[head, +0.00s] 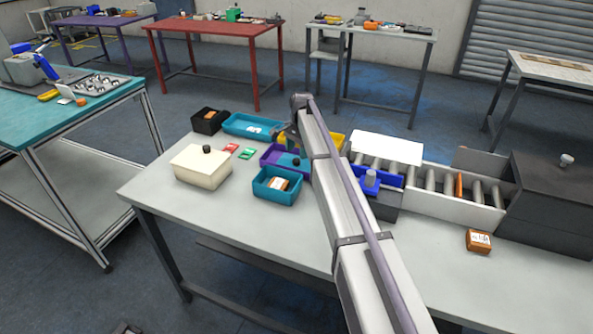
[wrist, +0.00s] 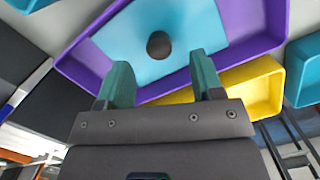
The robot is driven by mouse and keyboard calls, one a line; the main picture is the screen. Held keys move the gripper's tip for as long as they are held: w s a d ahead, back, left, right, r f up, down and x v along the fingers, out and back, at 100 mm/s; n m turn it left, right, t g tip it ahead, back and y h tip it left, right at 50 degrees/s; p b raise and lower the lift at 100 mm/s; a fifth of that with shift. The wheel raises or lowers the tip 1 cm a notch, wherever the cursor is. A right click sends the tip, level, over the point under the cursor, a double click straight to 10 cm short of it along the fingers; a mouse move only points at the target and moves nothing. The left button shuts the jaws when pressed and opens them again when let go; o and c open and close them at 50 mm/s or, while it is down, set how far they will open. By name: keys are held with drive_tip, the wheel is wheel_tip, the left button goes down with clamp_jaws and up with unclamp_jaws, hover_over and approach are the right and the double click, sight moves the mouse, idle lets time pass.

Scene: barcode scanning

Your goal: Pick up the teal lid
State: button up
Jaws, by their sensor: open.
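The teal lid (wrist: 190,25) is a flat light-blue plate with a dark round knob (wrist: 159,45). It lies in a purple tray (wrist: 250,43), and in the head view it shows partly (head: 287,160), near my arm. My gripper (wrist: 160,72) is open and empty, with its two teal fingers apart. In the wrist view the knob appears just beyond the fingertips, between their lines. I cannot tell the height of the fingers above the lid. In the head view my gripper (head: 288,138) is small and partly hidden behind my arm.
A yellow tray (wrist: 262,88) adjoins the purple one. A teal tray (head: 262,192) holding an orange box stands in front, and another (head: 240,121) behind. A cream box (head: 200,168) is at left. A blue bin (head: 390,181) and roller conveyor (head: 440,204) are at right.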

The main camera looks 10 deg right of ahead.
sight(296, 159)
wheel_tip(296, 159, down, 4)
drive_tip(key=b, duration=0.2)
drive_tip(key=shift+s+a+f+b, duration=0.1)
drive_tip(key=shift+s+a+b, duration=0.05)
drive_tip(key=shift+b, duration=0.2)
drive_tip(key=shift+r, duration=0.2)
drive_tip(key=c, duration=1)
wheel_tip(296, 159, up, 10)
drive_tip(key=p, duration=1)
drive_tip(key=shift+r+p, duration=0.2)
drive_tip(key=shift+p, duration=0.2)
drive_tip(key=shift+s, duration=0.1)
